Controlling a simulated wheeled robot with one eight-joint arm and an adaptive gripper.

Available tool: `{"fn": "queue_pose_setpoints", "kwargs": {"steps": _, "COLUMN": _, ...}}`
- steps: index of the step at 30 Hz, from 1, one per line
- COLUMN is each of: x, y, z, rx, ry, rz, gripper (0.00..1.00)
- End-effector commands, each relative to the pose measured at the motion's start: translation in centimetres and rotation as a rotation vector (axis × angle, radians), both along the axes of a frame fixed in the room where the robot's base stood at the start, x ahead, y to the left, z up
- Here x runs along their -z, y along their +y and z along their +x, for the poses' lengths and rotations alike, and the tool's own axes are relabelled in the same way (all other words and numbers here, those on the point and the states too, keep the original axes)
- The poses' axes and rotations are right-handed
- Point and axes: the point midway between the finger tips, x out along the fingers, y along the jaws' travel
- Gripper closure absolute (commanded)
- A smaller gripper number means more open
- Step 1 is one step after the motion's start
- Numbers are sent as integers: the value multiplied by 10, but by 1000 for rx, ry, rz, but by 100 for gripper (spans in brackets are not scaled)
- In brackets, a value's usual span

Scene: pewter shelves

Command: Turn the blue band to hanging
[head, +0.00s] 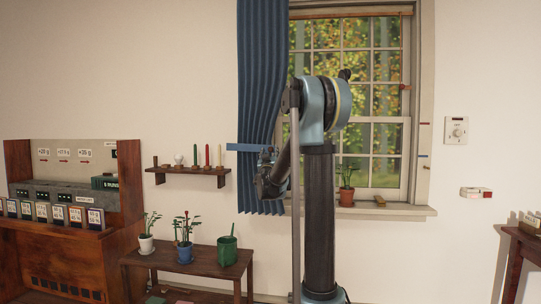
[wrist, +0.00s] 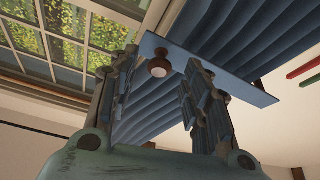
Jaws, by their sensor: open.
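The blue band (head: 244,147) is a flat, stiff strip that lies level across the blue curtain (head: 262,70) in the head view. Its left end sticks out past the curtain over the wall, and its right end is hidden near my gripper. In the wrist view the band (wrist: 235,84) runs slantwise in front of the curtain folds. A round wooden knob (wrist: 158,68) shows near its upper-left end. My gripper (head: 268,158) is open and empty at the curtain. In the wrist view the fingers of my gripper (wrist: 158,63) stand either side of the knob; contact cannot be told.
A window (head: 376,110) with a potted plant (head: 346,187) on its sill is to the right. A small wall shelf with candles (head: 190,176) is left of the curtain. A low plant bench (head: 190,256) stands below, beside a wooden cabinet (head: 70,255).

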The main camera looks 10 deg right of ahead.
Motion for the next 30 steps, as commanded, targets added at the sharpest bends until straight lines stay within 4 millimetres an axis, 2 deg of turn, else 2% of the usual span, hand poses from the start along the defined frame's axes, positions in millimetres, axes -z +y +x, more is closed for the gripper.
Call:
{"fn": "queue_pose_setpoints", "kwargs": {"steps": 6, "x": -7, "y": -4, "z": 18, "rx": 0, "ry": 0, "rz": 0, "gripper": 56}}
{"fn": "queue_pose_setpoints", "kwargs": {"steps": 17, "x": -8, "y": -4, "z": 20, "rx": -1, "ry": 0, "rz": 0, "gripper": 56}}
{"fn": "queue_pose_setpoints", "kwargs": {"steps": 21, "x": -8, "y": -4, "z": 20, "rx": -1, "ry": 0, "rz": 0, "gripper": 88}}
{"fn": "queue_pose_setpoints", "kwargs": {"steps": 23, "x": -8, "y": -4, "z": 20, "rx": -1, "ry": 0, "rz": 0, "gripper": 100}}
{"fn": "queue_pose_setpoints", "kwargs": {"steps": 30, "x": -7, "y": -8, "z": 20, "rx": 3, "ry": -1, "rz": 4, "gripper": 100}}
